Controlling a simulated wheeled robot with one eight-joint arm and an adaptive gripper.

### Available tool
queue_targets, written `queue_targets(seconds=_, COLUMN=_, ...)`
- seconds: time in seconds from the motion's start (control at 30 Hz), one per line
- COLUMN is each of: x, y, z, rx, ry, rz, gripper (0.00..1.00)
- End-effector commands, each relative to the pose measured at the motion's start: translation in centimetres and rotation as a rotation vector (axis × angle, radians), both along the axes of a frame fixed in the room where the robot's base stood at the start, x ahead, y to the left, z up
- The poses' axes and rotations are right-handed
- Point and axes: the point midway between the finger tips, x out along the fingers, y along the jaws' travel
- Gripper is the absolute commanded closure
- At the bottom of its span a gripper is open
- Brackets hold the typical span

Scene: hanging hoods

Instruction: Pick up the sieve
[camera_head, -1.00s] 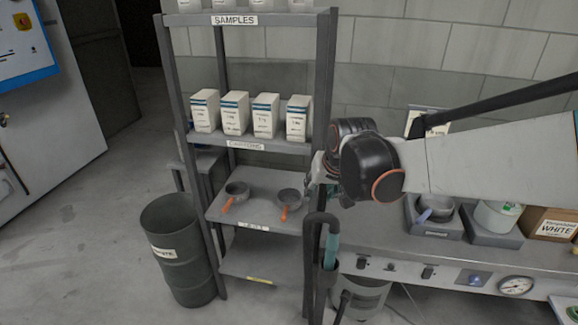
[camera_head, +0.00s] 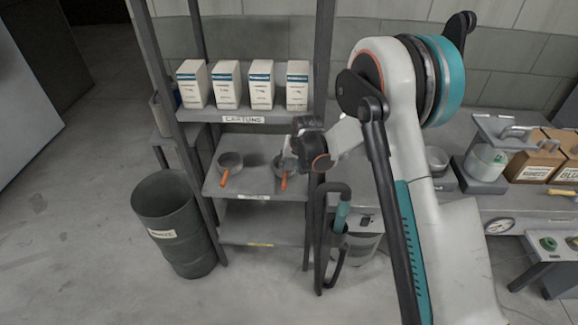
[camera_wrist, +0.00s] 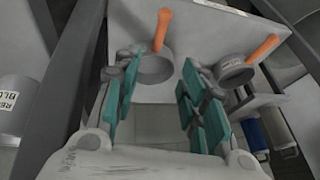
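Two grey, round, pan-shaped vessels with orange handles, which I take for sieves, rest on the middle shelf. The left sieve (camera_head: 230,160) is in plain view; the right sieve (camera_head: 284,181) is partly hidden by my gripper (camera_head: 290,157). In the wrist view the fingers of my gripper (camera_wrist: 160,72) are spread apart, with nothing held. One sieve (camera_wrist: 154,68) shows between and beyond the fingertips, its handle pointing up in the picture. The other sieve (camera_wrist: 236,68) is to the right, outside the fingers. Contact cannot be told.
Dark shelf posts (camera_head: 322,70) frame the shelf, and a row of white cartons (camera_head: 227,84) stands on the shelf above. A grey bin (camera_head: 172,222) stands at left. A bench with boxes (camera_head: 535,160) is at right. The floor in front is clear.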

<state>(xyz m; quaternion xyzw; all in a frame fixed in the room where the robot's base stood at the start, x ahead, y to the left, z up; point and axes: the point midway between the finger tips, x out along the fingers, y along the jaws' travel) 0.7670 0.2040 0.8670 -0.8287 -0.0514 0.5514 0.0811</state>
Motion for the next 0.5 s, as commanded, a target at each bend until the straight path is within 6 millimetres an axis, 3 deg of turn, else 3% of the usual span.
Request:
queue_targets(seconds=0.27, x=0.8, y=0.7, z=-2.6, rx=0.003, ry=0.005, rz=0.0, gripper=0.61)
queue_targets(seconds=0.5, x=2.5, y=1.5, z=-6.7, rx=0.004, ry=0.005, rz=0.0, gripper=0.61)
